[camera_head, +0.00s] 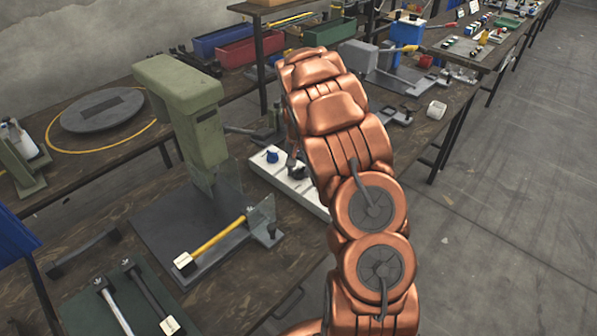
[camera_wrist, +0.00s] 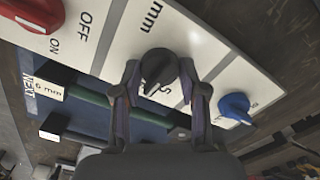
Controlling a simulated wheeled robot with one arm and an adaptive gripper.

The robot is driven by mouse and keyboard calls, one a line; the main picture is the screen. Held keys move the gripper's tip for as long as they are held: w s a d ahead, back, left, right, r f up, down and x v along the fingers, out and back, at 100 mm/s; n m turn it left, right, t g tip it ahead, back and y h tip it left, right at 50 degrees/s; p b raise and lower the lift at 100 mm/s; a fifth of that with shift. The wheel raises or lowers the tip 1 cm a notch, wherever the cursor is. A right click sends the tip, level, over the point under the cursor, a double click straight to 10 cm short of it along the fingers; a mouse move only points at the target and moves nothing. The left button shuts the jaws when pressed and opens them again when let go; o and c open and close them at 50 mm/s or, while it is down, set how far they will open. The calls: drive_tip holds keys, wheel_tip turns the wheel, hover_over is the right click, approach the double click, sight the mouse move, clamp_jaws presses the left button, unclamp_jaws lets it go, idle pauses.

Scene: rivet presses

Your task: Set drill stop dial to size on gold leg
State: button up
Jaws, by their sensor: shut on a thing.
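In the wrist view a black pointer dial (camera_wrist: 158,70) sits on a white panel (camera_wrist: 215,50) marked "mm". My gripper (camera_wrist: 160,82) has its two fingers closed on opposite sides of this dial. The scale figures near it are mostly hidden or too blurred to read. In the head view the same white panel (camera_head: 262,171) lies on the bench, partly behind my copper arm, which hides most of the gripper. A yellow bar (camera_head: 218,238) with a white tag (camera_head: 185,263) lies by the green press (camera_head: 195,115); its tag text is unreadable here.
The panel also carries a blue knob (camera_wrist: 236,106) and a red switch (camera_wrist: 36,14) marked OFF and ON. A tag (camera_wrist: 49,89) appears to read 6 mm. Tagged bars (camera_head: 115,305) lie at the front left. Red (camera_head: 249,49) and green (camera_head: 322,32) bins stand behind.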

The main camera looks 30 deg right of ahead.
sight(298, 169)
drive_tip(key=shift+f+n+b, duration=0.3)
drive_tip(key=shift+n+b, duration=0.4)
drive_tip(key=shift+b, duration=0.25)
drive_tip(key=n+b, duration=0.2)
drive_tip(key=b, duration=0.1)
drive_tip(key=shift+w+r+n, duration=0.1)
drive_tip(key=shift+n, duration=0.2)
drive_tip(key=shift+r+n+b, duration=0.15)
drive_tip(key=shift+n+b, duration=1.75)
drive_tip(key=shift+n, duration=0.6)
drive_tip(key=o, duration=1.1)
drive_tip(key=shift+o, duration=0.2)
drive_tip(key=shift+r, duration=0.15)
wheel_tip(298, 169, up, 12)
